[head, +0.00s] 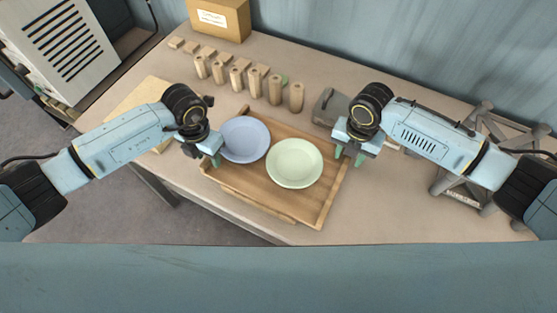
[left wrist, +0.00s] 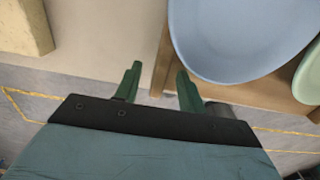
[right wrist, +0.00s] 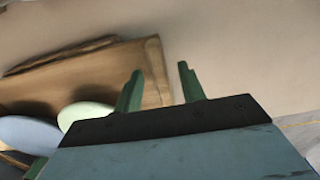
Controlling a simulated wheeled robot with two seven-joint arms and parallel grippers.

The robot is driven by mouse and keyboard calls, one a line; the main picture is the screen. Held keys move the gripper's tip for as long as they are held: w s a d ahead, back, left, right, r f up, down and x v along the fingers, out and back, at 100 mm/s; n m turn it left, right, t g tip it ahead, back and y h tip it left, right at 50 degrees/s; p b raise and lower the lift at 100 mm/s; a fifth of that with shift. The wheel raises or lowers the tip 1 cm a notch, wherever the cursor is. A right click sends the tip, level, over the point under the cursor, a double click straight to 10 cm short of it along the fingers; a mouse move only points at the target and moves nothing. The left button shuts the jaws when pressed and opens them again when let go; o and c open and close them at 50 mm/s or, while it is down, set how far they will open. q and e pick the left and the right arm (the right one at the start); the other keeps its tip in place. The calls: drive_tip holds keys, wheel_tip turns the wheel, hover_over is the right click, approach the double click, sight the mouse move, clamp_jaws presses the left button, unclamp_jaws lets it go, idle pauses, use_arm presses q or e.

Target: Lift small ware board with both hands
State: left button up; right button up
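The small ware board (head: 320,207) is a wooden tray with raised sides. It lies on the table and carries a blue plate (head: 245,139) and a pale green plate (head: 294,163). My left gripper (head: 214,158) is at its left side, and the left wrist view shows the fingers (left wrist: 158,88) apart with the board's edge between them. My right gripper (head: 348,156) is at its right side, and the right wrist view shows the fingers (right wrist: 160,88) apart around the board's end (right wrist: 153,60). Contact with the wood cannot be made out.
A row of wooden pegs (head: 274,90) stands behind the board. A grey block-like object (head: 328,107) stands behind its right corner. A light wooden slab (head: 143,97) lies at left, partly behind my left arm. A grey rack (head: 461,187) stands at right. A cardboard box (head: 219,18) is at the back.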

use_arm(q)
drive_tip(key=shift+c, duration=0.4)
use_arm(e)
drive_tip(key=shift+c, duration=0.4)
use_arm(q)
clamp_jaws()
use_arm(e)
clamp_jaws()
use_arm(q)
drive_tip(key=shift+w, duration=0.1)
use_arm(e)
drive_tip(key=shift+w, duration=0.1)
